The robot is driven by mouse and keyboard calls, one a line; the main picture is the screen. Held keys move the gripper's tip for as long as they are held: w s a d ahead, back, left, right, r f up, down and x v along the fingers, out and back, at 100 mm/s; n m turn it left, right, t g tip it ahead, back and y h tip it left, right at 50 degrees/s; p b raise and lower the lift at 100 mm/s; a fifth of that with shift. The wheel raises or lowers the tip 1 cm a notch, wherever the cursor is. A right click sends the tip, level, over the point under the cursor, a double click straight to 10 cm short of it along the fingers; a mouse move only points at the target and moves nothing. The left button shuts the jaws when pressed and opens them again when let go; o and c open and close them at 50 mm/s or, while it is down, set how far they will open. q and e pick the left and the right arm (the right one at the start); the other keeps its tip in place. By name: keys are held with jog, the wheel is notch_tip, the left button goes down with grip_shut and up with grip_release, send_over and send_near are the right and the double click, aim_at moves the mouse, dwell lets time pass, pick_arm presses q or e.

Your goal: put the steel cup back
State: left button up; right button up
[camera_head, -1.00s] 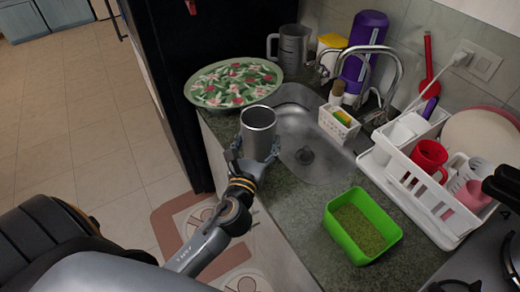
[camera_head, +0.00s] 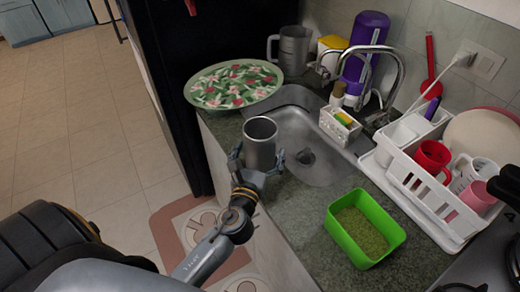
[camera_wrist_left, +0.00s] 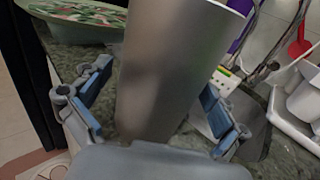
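The steel cup (camera_head: 260,143) stands upright on the dark counter, at the near left edge of the sink. It also fills the middle of the left wrist view (camera_wrist_left: 165,70). My left gripper (camera_head: 259,160) is around the cup from the near side, with one finger on each side. In the left wrist view the fingers (camera_wrist_left: 155,105) are spread, with a visible gap between each finger and the cup wall. The cup's base is partly hidden by the gripper. My right gripper is not in view.
A floral plate (camera_head: 233,84) lies behind the cup. A steel mug (camera_head: 292,48) and a purple bottle (camera_head: 362,55) stand at the back. The sink (camera_head: 310,150) is right of the cup. A green box (camera_head: 340,238) and a white dish rack (camera_head: 425,205) are farther right.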

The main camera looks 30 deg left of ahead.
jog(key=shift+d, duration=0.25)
pick_arm(q)
jog(key=shift+r, duration=0.2)
jog(key=shift+s+f, duration=0.15)
jog(key=shift+s, duration=0.15)
jog(key=b+v, duration=0.3)
jog(key=v, duration=0.8)
jog(key=shift+s+b, duration=0.2)
jog(key=shift+b, duration=0.1)
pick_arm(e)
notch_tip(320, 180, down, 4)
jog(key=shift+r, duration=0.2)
pick_arm(q)
jog(key=shift+d, duration=0.1)
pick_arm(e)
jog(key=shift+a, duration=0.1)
